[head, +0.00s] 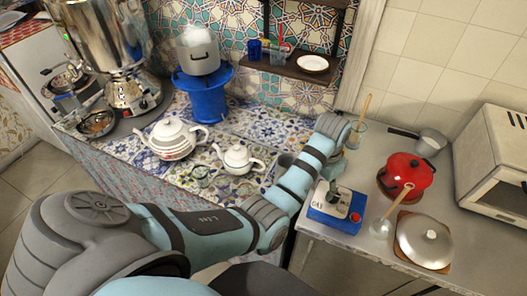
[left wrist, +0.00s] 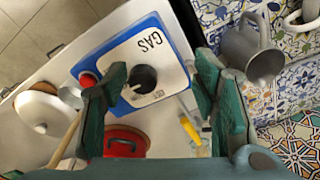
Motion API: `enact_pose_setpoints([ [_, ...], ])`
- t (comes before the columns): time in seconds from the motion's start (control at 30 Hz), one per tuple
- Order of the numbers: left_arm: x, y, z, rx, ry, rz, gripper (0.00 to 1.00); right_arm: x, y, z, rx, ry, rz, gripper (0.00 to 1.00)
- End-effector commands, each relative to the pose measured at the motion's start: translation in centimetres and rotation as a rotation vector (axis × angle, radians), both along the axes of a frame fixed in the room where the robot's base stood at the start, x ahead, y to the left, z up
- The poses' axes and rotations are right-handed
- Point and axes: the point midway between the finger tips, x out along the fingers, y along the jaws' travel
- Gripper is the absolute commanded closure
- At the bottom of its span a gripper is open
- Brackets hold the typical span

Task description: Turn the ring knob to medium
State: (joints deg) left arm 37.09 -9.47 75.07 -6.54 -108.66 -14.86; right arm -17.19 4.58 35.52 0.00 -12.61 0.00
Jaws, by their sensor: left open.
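The blue-edged box marked GAS (head: 330,220) stands on the counter right of centre in the head view. The left wrist view shows its white top (left wrist: 152,45), black round knob (left wrist: 143,78) and red button (left wrist: 84,79). Some small lettering by the knob is too small to read, and I cannot tell the knob's setting. My left gripper (left wrist: 160,64) is open over the box, one finger on each side of the knob. I cannot tell whether either finger touches it. In the head view my left gripper (head: 336,186) partly hides the box's top. My right gripper is out of view.
White teapots (head: 170,137) and a samovar (head: 125,90) are to the left.

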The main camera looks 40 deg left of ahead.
Motion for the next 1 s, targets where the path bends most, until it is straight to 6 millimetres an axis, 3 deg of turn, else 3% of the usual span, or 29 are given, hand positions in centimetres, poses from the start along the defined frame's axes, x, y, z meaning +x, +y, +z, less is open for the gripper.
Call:
enact_pose_setpoints([
  [0.33, -6.4, 4.2, -7.1, 0.015, -0.058, 0.130, 0.46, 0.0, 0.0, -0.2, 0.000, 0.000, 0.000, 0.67],
  [0.8, -12.2, 6.5, -19.7, 0.039, -0.068, 0.182, 0.46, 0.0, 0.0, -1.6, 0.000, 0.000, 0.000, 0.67],
  [1.0, -14.7, 7.1, -24.2, 0.041, -0.064, 0.195, 0.46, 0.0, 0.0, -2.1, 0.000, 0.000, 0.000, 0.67],
])
